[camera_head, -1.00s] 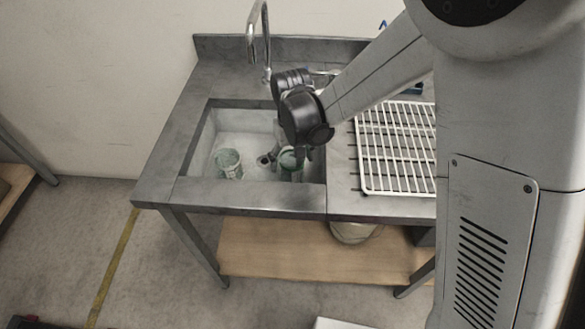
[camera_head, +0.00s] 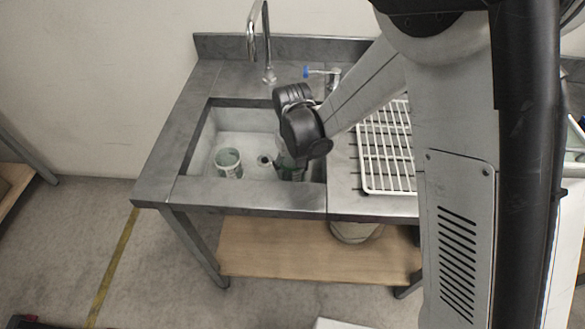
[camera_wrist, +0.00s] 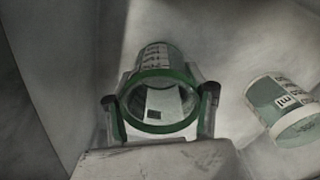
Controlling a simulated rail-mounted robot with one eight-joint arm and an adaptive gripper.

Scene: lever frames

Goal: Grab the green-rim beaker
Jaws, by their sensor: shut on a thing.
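The green-rim beaker (camera_wrist: 160,128) stands in the sink, its open green rim facing the camera in the wrist view. My gripper (camera_wrist: 159,103) has one finger on each side of it and is shut on it. In the head view my gripper (camera_head: 292,172) is down in the right part of the sink, and my wrist hides most of the beaker. I cannot tell whether the beaker still touches the sink floor.
A second beaker (camera_head: 229,164) stands to the left in the sink (camera_head: 200,150); in the wrist view it shows at the right (camera_wrist: 285,110). The drain (camera_head: 265,160) lies between them. A tap (camera_head: 268,72) stands behind, and a white rack (camera_head: 385,150) lies to the right.

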